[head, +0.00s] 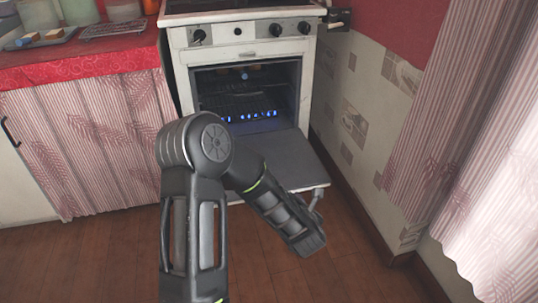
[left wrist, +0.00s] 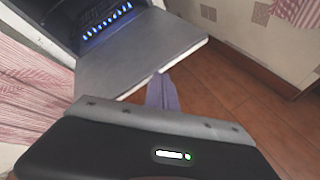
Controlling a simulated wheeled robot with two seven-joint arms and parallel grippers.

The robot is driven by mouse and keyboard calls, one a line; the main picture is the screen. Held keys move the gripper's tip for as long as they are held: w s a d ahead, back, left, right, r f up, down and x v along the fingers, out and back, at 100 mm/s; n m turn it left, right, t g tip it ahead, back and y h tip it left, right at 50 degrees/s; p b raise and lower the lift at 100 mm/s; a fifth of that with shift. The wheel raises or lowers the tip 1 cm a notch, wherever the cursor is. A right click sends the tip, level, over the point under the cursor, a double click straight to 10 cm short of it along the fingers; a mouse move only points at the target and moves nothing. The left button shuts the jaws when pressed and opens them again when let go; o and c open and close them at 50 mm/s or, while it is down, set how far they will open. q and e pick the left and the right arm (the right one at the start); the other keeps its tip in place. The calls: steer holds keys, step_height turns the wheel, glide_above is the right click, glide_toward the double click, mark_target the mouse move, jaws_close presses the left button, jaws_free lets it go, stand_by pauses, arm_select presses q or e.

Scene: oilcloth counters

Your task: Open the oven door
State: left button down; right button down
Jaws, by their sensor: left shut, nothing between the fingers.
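The white oven (head: 240,49) stands against the back wall. Its door (head: 290,154) is swung down, lying roughly flat in front of the lit cavity (head: 247,92). The door (left wrist: 140,55) also fills the upper middle of the left wrist view. My left arm crosses the door's front left part in the head view and hides it. My left gripper (left wrist: 162,90) is shut and empty, its fingertips close to the door's front edge; I cannot tell whether they touch. A small grey piece (head: 316,198) shows at the door's front right corner, perhaps the handle or my gripper. My right gripper is not in view.
A counter with a red cloth (head: 85,63) and a striped curtain (head: 95,143) stands left of the oven. A tiled wall (head: 362,95) and pink curtains (head: 440,110) are on the right. The wooden floor (head: 100,255) in front is clear.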

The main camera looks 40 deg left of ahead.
arm_select(q)
steer(key=s+a+r+n+g+y, duration=0.1)
steer(key=a+r+n, duration=0.4)
steer(key=n, duration=0.5)
steer(key=s+y, duration=0.1)
steer(key=y, duration=0.1)
steer(key=shift+s+a+r+n+y, duration=0.15)
steer(key=shift+a+r+n+y, duration=0.15)
steer(key=shift+a+n, duration=0.1)
steer(key=w+a+b, duration=0.3)
steer(key=w+a, duration=0.3)
steer(key=a, duration=0.3)
steer(key=shift+w+a+b, duration=0.2)
steer(key=shift+w+b, duration=0.1)
steer(key=shift+b, duration=0.05)
stand_by(0.6)
